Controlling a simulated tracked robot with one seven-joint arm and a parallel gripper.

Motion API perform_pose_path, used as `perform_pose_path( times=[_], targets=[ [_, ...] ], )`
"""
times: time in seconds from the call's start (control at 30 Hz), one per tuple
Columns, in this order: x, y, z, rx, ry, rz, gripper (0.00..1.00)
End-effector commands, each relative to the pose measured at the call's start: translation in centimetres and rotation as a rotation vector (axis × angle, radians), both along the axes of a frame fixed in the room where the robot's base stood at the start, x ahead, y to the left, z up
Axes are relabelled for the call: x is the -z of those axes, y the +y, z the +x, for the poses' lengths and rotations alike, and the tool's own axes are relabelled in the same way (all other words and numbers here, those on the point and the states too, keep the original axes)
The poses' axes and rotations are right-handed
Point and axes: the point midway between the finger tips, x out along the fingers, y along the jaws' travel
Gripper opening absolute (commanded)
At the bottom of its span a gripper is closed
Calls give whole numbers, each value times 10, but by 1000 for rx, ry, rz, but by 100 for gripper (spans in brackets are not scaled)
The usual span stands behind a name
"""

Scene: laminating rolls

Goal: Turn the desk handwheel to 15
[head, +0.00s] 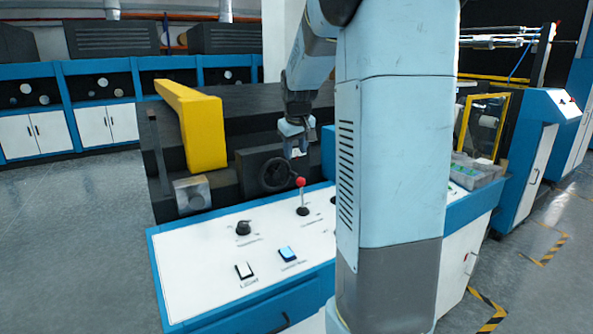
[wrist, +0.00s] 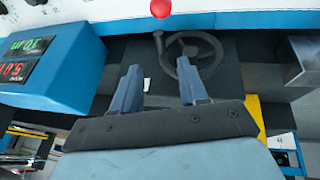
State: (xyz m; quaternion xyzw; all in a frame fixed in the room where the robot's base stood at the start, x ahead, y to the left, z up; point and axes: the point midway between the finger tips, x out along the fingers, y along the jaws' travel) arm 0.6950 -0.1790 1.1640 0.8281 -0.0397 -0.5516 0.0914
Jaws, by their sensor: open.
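The dark handwheel (head: 275,175) is mounted on the black block behind the white desk panel. In the wrist view the handwheel (wrist: 191,50) shows its rim, spokes and hub just beyond my fingertips. A small handle or post seems to stand at its left side. My gripper (head: 298,152) is open and points down, just above and to the right of the wheel in the head view. In the wrist view my gripper (wrist: 158,66) has both blue fingers apart with nothing between them. I cannot tell any contact with the rim. No scale is readable on the wheel.
A red-knobbed lever (head: 301,183) stands on the panel close to the wheel. A black knob (head: 243,228) and two rocker switches lie nearer. A yellow beam (head: 204,130) stands left. A blue box with red and green digits (wrist: 38,62) appears upside down in the wrist view.

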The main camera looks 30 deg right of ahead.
Motion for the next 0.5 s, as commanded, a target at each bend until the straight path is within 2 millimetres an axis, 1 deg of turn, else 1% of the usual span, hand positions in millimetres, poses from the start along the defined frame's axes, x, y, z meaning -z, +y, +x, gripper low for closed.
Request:
perform_pose_path(
  times=[0.03,0.3,0.5],
  targets=[
    [10,-2,3,1,4,0,43],
    [52,-9,21,2,4,0,43],
    [74,-14,31,1,2,0,43]
  ],
)
